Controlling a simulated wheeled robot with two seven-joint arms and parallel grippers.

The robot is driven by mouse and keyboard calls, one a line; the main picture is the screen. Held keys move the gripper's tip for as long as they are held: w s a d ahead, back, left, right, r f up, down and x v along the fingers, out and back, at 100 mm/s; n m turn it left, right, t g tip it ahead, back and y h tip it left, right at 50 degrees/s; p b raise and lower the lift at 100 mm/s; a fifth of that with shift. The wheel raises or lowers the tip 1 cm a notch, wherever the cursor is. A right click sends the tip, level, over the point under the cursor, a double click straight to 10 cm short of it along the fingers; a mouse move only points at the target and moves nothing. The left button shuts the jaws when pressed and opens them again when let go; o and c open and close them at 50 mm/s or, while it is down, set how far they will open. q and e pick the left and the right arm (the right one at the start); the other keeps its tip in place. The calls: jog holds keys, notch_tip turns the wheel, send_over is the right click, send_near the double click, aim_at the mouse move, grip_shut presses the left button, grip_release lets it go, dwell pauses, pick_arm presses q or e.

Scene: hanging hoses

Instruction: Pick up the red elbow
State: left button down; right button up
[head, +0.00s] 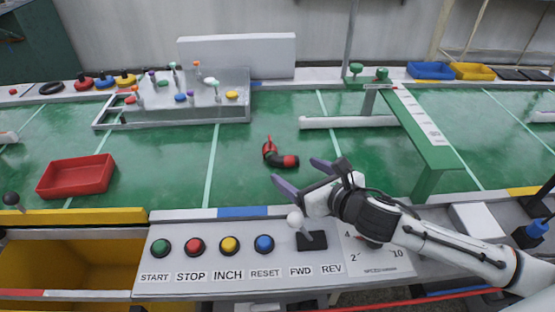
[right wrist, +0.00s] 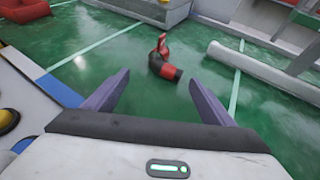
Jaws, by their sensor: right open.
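The red elbow (head: 278,154) is a short bent red pipe piece with black bands, lying on the green surface near the middle of the head view. In the right wrist view the red elbow (right wrist: 164,65) lies beyond the fingertips, a little right of the gap's middle. My right gripper (head: 302,174) is open and empty, with its two purple fingers apart, just in front and to the right of the elbow. In the right wrist view the fingers of my right gripper (right wrist: 158,92) stand wide apart and do not touch the elbow. My left gripper is not in view.
A red tray (head: 76,176) sits at the left. A grey rack (head: 200,112) with coloured fittings stands behind. A white pipe (head: 350,121) and a green stand (head: 432,140) are at the right. A button panel (head: 250,268) runs along the front. The green surface around the elbow is clear.

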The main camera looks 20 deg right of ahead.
aim_at(283, 162)
jog(key=x, duration=0.7)
jog(key=b+x, duration=0.1)
jog(key=x, duration=0.1)
jog(key=shift+w+d+r, duration=0.25)
jog(key=shift+w+r, duration=0.05)
jog(key=shift+c, duration=0.2)
jog(key=c, duration=1)
